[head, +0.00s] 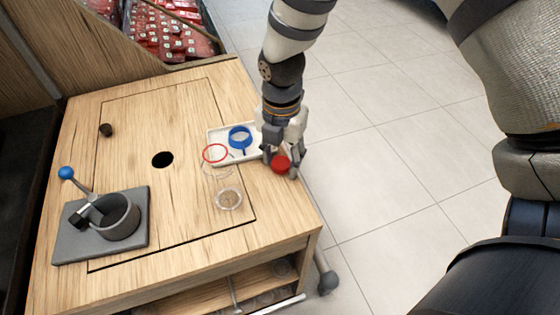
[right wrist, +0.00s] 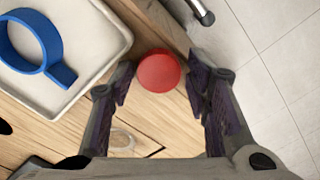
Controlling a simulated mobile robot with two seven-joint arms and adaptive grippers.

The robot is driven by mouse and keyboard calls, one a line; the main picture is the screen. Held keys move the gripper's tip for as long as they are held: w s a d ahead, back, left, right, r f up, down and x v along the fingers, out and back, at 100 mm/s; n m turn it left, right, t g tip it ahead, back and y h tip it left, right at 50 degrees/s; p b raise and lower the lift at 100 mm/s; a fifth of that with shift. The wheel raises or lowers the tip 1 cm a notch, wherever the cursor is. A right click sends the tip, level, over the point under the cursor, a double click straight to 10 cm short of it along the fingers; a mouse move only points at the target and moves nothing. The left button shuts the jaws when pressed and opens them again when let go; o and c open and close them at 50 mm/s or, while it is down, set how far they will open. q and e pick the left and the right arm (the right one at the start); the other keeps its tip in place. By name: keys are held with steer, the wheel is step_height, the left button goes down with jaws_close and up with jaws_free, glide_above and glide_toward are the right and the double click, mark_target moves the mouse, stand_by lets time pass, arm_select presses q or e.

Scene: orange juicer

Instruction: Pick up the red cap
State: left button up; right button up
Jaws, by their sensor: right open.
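The red cap (head: 281,163) lies on the wooden cart top near its right edge, just right of the white tray. It is a round red disc, and it also shows in the right wrist view (right wrist: 159,71). My right gripper (head: 281,170) is over the cap from above. In the right wrist view my right gripper (right wrist: 160,90) is open, with one finger on each side of the cap and gaps between the fingers and the cap. My left gripper is not in view.
A white tray (head: 217,133) holds a blue ring with a handle (head: 240,137). A clear cup with a red rim (head: 215,153) and a small clear cup (head: 229,199) stand nearby. A grey juicer (head: 118,218) is at left. The cart top has a dark hole (head: 162,160).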

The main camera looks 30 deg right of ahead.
steer(key=shift+r, duration=0.1)
steer(key=c, duration=0.5)
steer(key=shift+r, duration=0.1)
steer(key=shift+c, duration=0.2)
